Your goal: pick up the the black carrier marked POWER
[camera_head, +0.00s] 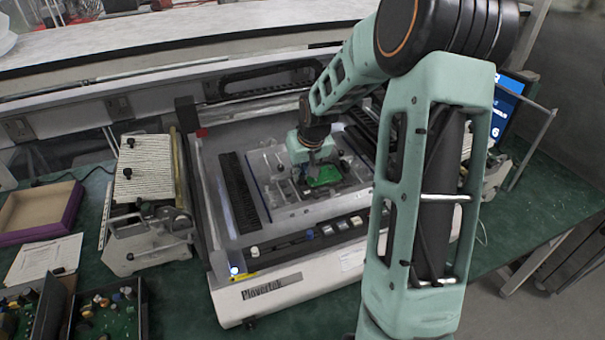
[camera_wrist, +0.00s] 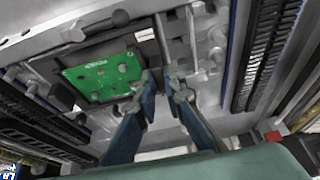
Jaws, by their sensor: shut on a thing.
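The black carrier (camera_wrist: 66,97) frames a green circuit board (camera_wrist: 103,76) with small white lettering, too small to read surely. In the head view the green board (camera_head: 325,176) lies in the middle of the machine's bed, just below my gripper (camera_head: 313,158). In the wrist view my gripper (camera_wrist: 165,82) has its blue fingers at the carrier's right edge. It is shut on the carrier there; the exact contact is partly hidden by the fingertips. The carrier appears at bed level; I cannot tell whether it is clear of the bed.
The white machine (camera_head: 275,298) has raised side rails, a front row of knobs and a rear bar (camera_head: 265,73). Metal clamps and rods (camera_wrist: 195,30) stand close around the carrier. A purple-edged tray (camera_head: 38,212) and parts boxes (camera_head: 108,312) lie at left.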

